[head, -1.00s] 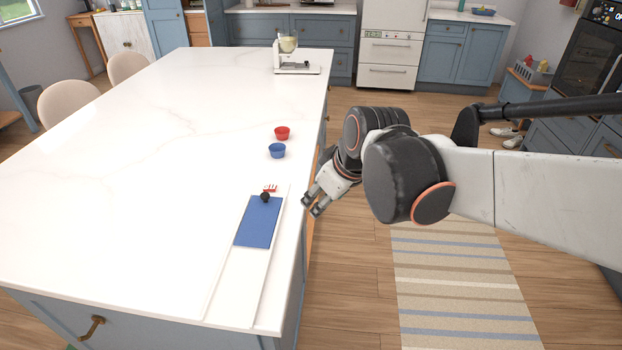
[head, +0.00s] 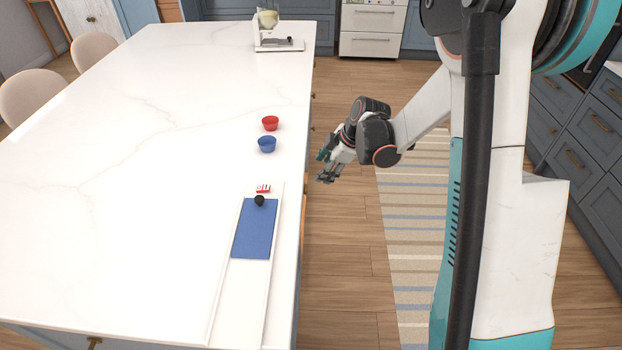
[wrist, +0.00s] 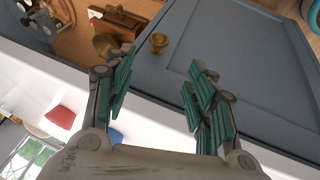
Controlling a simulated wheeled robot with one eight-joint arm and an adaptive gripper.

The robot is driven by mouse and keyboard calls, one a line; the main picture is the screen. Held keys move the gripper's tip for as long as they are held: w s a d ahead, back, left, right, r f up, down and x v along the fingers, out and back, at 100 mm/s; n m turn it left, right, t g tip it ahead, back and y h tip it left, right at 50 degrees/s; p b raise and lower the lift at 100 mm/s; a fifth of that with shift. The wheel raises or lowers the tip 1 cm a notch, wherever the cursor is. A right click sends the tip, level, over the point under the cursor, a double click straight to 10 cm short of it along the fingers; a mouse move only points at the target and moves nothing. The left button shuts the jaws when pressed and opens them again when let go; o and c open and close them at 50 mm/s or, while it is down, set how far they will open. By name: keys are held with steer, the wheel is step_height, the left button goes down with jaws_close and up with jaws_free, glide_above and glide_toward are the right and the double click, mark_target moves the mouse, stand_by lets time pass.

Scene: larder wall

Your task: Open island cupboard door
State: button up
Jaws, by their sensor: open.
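The island (head: 150,130) has a white top and a blue-grey side. In the wrist view, its blue panelled cupboard door (wrist: 235,55) fills the upper right, with a brass knob (wrist: 158,42) near its left edge. Left of the door is an open wood-lined space (wrist: 75,15) holding some items. Whether the door stands slightly ajar I cannot tell. My gripper (head: 324,170) is beside the island's right side, in the aisle. It is open and empty; in the wrist view the knob lies beyond the gap between the fingers (wrist: 161,72), apart from them.

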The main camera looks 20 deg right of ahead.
steer(key=b+x, duration=0.5)
steer(key=x, duration=0.9)
steer(key=shift+f, duration=0.15)
steer(key=shift+w+d, duration=0.1)
jaws_close()
